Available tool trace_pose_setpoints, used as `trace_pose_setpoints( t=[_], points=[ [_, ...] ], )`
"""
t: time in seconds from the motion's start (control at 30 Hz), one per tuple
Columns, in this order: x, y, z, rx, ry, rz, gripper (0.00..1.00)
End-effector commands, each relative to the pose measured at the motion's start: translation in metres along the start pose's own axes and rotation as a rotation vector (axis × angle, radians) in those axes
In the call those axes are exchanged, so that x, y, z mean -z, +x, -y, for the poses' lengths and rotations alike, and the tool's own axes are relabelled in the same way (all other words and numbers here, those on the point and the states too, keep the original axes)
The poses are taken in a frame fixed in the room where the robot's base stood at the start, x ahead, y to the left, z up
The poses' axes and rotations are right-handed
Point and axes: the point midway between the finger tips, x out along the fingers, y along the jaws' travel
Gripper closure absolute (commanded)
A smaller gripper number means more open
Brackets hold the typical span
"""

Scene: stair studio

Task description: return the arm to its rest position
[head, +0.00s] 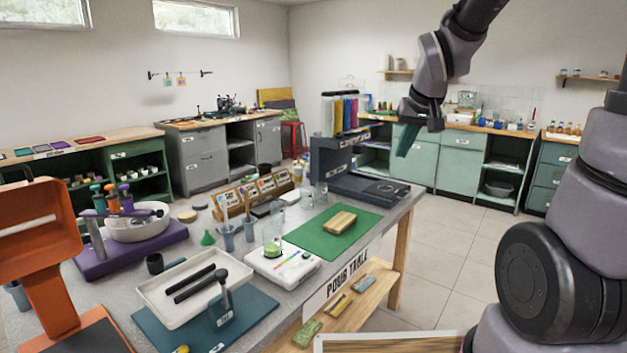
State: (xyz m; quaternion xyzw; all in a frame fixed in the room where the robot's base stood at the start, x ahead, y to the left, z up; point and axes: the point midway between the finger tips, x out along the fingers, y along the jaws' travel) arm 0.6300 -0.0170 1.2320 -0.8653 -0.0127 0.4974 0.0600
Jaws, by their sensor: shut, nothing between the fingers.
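My arm (450,55) reaches down from the top of the head view, right of the middle. My gripper (406,143) hangs at its end with a narrow teal tip pointing down. It is shut and empty, in the air to the right of the pour table (408,207), in front of the green cabinets in the picture. It appears apart from everything around it.
Tiled floor (450,255) is open to the right.

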Motion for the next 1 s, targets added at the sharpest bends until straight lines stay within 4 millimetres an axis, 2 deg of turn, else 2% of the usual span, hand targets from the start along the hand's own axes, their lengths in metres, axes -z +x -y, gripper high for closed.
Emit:
trace_pose_setpoints(
  t=[0.03,0.2,0.3,0.4,0.6,1.0],
  points=[
    [-0.004,-0.025,-0.006,-0.006,0.032,-0.02,1.0],
    [-0.03,-0.091,-0.024,0.006,0.149,-0.047,1.0],
    [-0.05,-0.122,-0.029,0.033,0.21,-0.057,1.0],
    [-0.068,-0.145,-0.033,0.064,0.26,-0.062,1.0],
    [-0.086,-0.165,-0.035,0.103,0.307,-0.065,1.0],
    [-0.088,-0.167,-0.035,0.107,0.311,-0.063,1.0]
  ],
)
